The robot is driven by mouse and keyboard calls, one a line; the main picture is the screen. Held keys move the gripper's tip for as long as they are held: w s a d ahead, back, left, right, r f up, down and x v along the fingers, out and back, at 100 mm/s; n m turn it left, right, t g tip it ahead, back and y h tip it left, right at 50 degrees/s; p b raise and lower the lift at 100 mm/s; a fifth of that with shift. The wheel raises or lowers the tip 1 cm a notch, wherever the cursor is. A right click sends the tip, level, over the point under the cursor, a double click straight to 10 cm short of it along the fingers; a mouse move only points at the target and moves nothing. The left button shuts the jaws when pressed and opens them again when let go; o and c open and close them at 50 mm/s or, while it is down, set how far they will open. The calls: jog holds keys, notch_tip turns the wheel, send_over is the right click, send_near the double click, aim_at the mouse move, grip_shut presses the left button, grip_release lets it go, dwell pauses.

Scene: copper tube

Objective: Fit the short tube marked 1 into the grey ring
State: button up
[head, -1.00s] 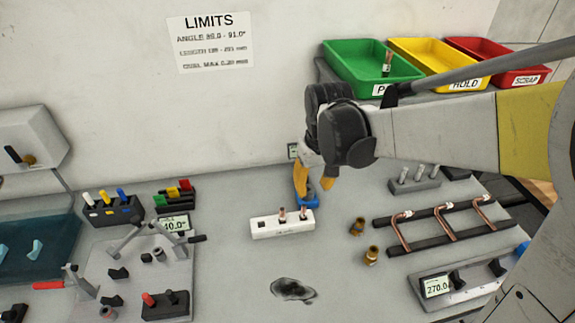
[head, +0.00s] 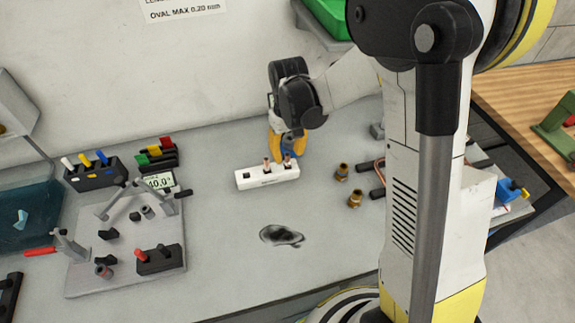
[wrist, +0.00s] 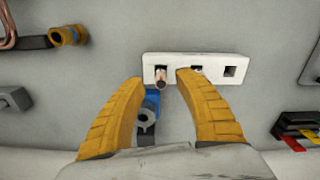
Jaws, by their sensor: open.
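A white block (head: 258,183) with three square holes holds two short copper tubes, one in the middle hole (head: 267,164) and one in the right hole (head: 287,162). No number is legible on either. My gripper (head: 288,151) is open behind the block. A grey ring on a blue holder (wrist: 152,104) sits below that tube.
Two brass fittings (head: 355,199) (head: 342,172) stand right of the block. The fixture plate (head: 85,283) with clamps is at left, near a 40.0° display (head: 159,182).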

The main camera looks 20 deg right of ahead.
aim_at(287, 165)
notch_tip(287, 165, down, 4)
jog(key=shift+r+b, duration=0.1)
jog(key=shift+b, duration=0.4)
grip_shut()
jog(key=shift+r, duration=0.1)
